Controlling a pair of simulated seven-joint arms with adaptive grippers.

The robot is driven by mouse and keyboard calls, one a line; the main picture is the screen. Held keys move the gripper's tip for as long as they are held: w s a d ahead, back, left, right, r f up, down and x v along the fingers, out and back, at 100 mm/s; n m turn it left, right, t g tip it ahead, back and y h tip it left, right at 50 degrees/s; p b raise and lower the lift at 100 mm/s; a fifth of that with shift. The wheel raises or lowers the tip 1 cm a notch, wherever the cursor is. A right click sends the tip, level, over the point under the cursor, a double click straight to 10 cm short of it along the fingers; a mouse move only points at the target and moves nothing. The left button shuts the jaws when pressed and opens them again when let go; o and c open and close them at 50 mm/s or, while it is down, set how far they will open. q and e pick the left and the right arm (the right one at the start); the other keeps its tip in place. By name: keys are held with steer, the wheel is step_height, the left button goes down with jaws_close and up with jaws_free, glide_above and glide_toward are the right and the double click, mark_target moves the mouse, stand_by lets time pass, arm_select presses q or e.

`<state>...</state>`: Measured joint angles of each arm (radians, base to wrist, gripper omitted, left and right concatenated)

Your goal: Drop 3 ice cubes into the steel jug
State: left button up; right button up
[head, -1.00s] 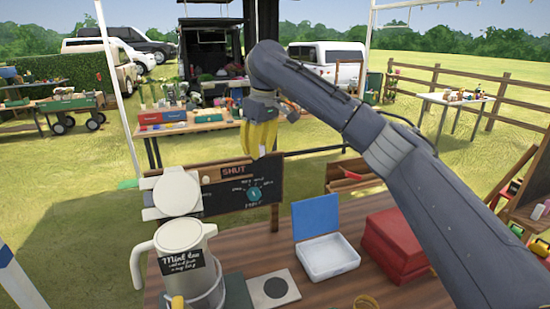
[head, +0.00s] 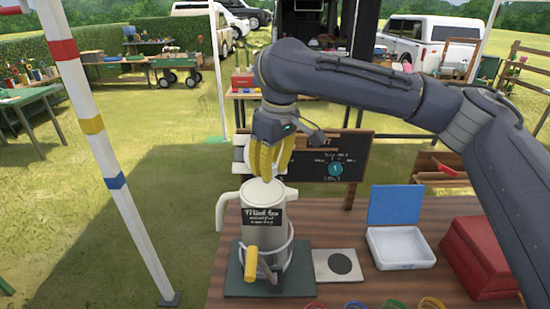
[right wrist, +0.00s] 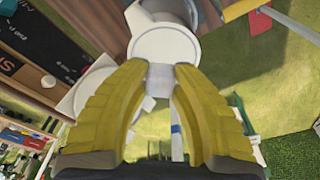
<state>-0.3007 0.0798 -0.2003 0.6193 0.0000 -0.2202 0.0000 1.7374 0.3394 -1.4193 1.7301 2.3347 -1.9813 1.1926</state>
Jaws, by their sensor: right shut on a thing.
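The pale jug (head: 262,228) with a "Mint tea" label stands upright in a wire holder on a dark green base. Its round top also shows in the right wrist view (right wrist: 165,42). My right gripper (head: 264,178), with yellow ribbed fingers, is just above the jug's top. In the right wrist view its fingertips are shut on a small pale, translucent block, which looks like an ice cube (right wrist: 160,77). It overlaps the jug's near rim there; I cannot tell whether they touch. The jug's inside is not visible. My left gripper is not in view.
An open white box (head: 400,250) with a raised blue lid stands right of a plate with a dark disc (head: 338,264). A red box (head: 482,258) is farther right. A chalkboard (head: 330,157) stands behind. A yellow handle (head: 251,263) sticks up before the jug.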

mark_target(273, 166)
steer(key=shift+f, duration=2.75)
steer(key=o, duration=0.9)
steer(key=r, duration=0.4)
steer(key=d+r, duration=0.1)
steer(key=r, duration=0.3)
steer(key=s+r, duration=0.1)
steer(key=r, duration=0.2)
steer(key=shift+d+r, duration=0.15)
steer(key=shift+r, duration=0.25)
